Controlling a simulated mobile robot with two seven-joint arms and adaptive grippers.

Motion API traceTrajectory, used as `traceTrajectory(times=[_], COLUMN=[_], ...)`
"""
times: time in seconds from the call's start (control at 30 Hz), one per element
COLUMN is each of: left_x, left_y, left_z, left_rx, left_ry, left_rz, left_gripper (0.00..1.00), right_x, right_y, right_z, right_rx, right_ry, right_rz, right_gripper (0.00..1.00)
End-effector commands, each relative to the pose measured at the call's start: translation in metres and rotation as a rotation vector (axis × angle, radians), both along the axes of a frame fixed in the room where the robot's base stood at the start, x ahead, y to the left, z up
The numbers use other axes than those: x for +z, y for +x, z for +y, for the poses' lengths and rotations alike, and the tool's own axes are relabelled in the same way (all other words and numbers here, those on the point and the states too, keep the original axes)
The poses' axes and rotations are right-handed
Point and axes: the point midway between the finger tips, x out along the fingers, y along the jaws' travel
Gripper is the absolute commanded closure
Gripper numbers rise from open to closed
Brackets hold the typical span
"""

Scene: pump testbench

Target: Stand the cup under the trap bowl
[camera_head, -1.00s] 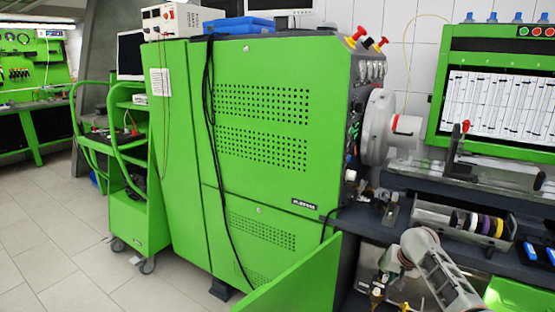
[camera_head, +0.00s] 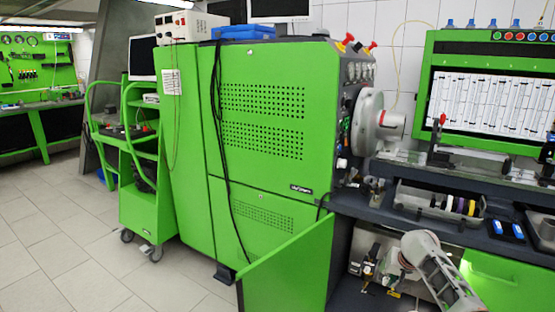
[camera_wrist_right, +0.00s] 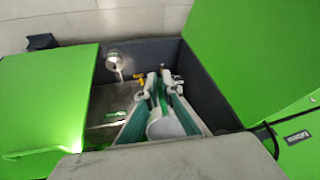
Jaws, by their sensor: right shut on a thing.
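My right gripper (camera_wrist_right: 163,88) is shut on the white cup (camera_wrist_right: 166,128), which sits between its green-padded fingers in the right wrist view. The fingers reach into an open grey compartment. In the head view my right arm comes in at the lower right and hides most of the gripper and the cup. A round silvery fitting (camera_wrist_right: 114,60) and a yellow part (camera_wrist_right: 140,78) show beyond the fingers. I cannot tell for sure which part is the trap bowl. My left gripper is out of view.
An open green door (camera_head: 290,270) stands left of the compartment below the dark bench. A closed green front (camera_head: 500,280) is at its right. Free floor (camera_head: 60,250) lies left.

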Motion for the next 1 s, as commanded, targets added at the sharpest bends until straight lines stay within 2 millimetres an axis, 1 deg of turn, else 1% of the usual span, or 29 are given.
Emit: traceTrajectory(times=[0.03, 0.17, 0.27, 0.3, 0.4, 0.5, 0.6, 0.73, 0.87, 1.0], left_x=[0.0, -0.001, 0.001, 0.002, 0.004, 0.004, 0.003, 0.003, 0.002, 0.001], left_y=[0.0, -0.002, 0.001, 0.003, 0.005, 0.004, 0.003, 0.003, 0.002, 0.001], left_z=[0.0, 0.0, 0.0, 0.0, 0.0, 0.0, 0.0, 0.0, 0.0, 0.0], left_rx=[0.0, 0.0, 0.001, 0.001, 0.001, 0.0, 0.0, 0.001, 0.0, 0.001], left_ry=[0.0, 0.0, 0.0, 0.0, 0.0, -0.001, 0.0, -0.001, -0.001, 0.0], left_rz=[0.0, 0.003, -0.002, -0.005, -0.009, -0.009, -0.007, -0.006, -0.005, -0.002], left_gripper=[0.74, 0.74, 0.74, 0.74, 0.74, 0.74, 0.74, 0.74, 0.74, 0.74], right_x=[0.018, 0.054, 0.089, 0.106, 0.147, 0.176, 0.196, 0.212, 0.219, 0.219], right_y=[0.007, 0.015, 0.019, 0.019, 0.012, -0.002, -0.021, -0.05, -0.085, -0.126], right_z=[-0.005, -0.012, -0.015, -0.014, -0.007, 0.007, 0.023, 0.045, 0.066, 0.086], right_rx=[-0.007, -0.021, -0.025, -0.024, -0.007, 0.02, 0.054, 0.102, 0.15, 0.205], right_ry=[-0.004, -0.004, -0.005, -0.006, -0.008, -0.009, -0.009, -0.009, -0.007, -0.005], right_rz=[-0.008, -0.008, -0.009, -0.009, -0.009, -0.007, -0.004, -0.002, -0.001, 0.002], right_gripper=[1.0, 1.0, 1.0, 1.0, 1.0, 1.0, 1.0, 1.0, 1.0, 1.0])
